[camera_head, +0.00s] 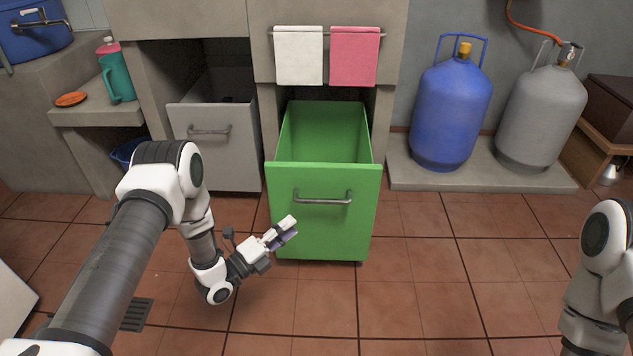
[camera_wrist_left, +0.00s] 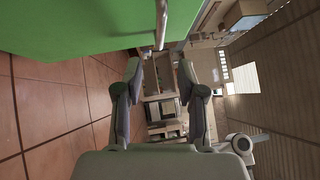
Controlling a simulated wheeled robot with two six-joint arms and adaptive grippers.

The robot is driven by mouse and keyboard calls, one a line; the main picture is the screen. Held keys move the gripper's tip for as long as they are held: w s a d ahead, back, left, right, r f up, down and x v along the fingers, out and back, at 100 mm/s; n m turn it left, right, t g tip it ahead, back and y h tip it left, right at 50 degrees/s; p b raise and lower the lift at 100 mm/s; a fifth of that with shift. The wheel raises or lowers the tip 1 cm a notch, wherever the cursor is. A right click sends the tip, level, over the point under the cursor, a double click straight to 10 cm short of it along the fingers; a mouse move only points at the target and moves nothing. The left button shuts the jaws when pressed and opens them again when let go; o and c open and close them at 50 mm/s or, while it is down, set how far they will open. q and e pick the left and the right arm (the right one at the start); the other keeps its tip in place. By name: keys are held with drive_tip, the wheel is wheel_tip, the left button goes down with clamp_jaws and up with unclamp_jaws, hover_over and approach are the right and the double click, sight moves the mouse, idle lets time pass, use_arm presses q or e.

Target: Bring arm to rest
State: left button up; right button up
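My left gripper (camera_head: 285,230) is low in front of the open green drawer (camera_head: 325,230), near the left part of its front panel and below its bar handle (camera_head: 322,199). In the left wrist view its two fingers (camera_wrist_left: 159,68) are apart with nothing between them. The green front (camera_wrist_left: 70,25) fills the upper left of that view, with the handle (camera_wrist_left: 161,22) at its edge. I cannot tell whether the gripper touches the panel. My right arm (camera_head: 600,270) shows at the right edge, but its gripper is out of view.
A grey drawer (camera_head: 215,145) stands partly open left of the green one. White (camera_head: 298,56) and pink (camera_head: 353,57) towels hang above. A blue gas cylinder (camera_head: 450,110) and a grey one (camera_head: 540,115) stand on a low ledge at right. The tiled floor (camera_head: 430,290) in front is clear.

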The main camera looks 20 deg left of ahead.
use_arm(q)
drive_tip(key=shift+r, duration=0.1)
drive_tip(key=s+d+r+n+g+p, duration=0.1)
drive_tip(key=s+d+g+p, duration=0.15)
drive_tip(key=d, duration=0.35)
drive_tip(key=s+f+n+g+y+p, duration=0.2)
drive_tip(key=s+f+n+g+y, duration=0.3)
drive_tip(key=s+f+n, duration=0.3)
drive_tip(key=s+a+f+n+g+y, duration=0.25)
drive_tip(key=s+n+g, duration=0.25)
drive_tip(key=s+n, duration=0.45)
drive_tip(key=s+a+f+n+g+y, duration=0.1)
drive_tip(key=s+a+n+g+y, duration=0.15)
drive_tip(key=s+n+g, duration=0.65)
drive_tip(key=s+r+m+t+p, duration=0.1)
drive_tip(key=s+r+t+p, duration=0.1)
drive_tip(key=r+p, duration=1.7)
drive_tip(key=s+r+t+p, duration=0.1)
drive_tip(key=r+t+p, duration=0.1)
drive_tip(key=r+p, duration=1.6)
drive_tip(key=shift+s+a+r+m+p, duration=0.2)
drive_tip(key=shift+s+r+m+p, duration=0.2)
drive_tip(key=shift+r, duration=0.2)
